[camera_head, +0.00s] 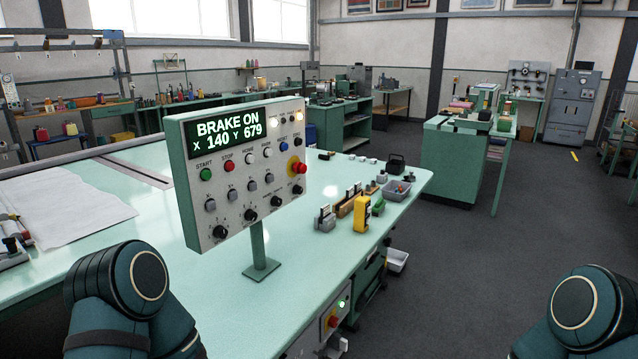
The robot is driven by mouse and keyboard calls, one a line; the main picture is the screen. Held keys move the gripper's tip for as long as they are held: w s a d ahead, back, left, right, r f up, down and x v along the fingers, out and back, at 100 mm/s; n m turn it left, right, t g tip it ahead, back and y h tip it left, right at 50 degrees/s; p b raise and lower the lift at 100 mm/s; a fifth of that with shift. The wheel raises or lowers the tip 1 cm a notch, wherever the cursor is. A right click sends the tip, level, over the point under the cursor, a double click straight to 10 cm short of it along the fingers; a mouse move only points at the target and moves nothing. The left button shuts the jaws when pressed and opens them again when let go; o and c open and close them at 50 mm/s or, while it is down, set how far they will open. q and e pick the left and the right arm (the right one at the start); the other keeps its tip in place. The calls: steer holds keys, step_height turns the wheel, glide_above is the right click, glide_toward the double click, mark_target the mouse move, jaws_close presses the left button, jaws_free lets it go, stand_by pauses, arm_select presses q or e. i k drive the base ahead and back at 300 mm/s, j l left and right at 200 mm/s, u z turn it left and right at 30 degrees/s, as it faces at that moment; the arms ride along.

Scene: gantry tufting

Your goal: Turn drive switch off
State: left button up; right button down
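A grey control panel (232,213) with a green edge stands on a post over the pale green table (330,225). Its display (225,130) reads "BRAKE ON X 140 Y 679". Below are a green START button (206,174), a red STOP button (229,166), more buttons, several grey switches or keys and black knobs. A large red knob on yellow (298,168) is at the right. I cannot tell which control is the drive switch. A box under the table edge carries a red control (333,321) and a lit green lamp (341,304). Neither gripper is in view; only my arm links show.
White sheets (60,205) cover the left. A green cabinet (455,165) stands beyond. The floor at right is mostly clear.

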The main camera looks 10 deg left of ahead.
mark_target(297, 189)
steer(key=i+l, duration=0.35)
steer(key=i, duration=0.15)
steer(key=i+l+z, duration=0.1)
steer(key=i+l, duration=0.2)
steer(key=i, duration=0.2)
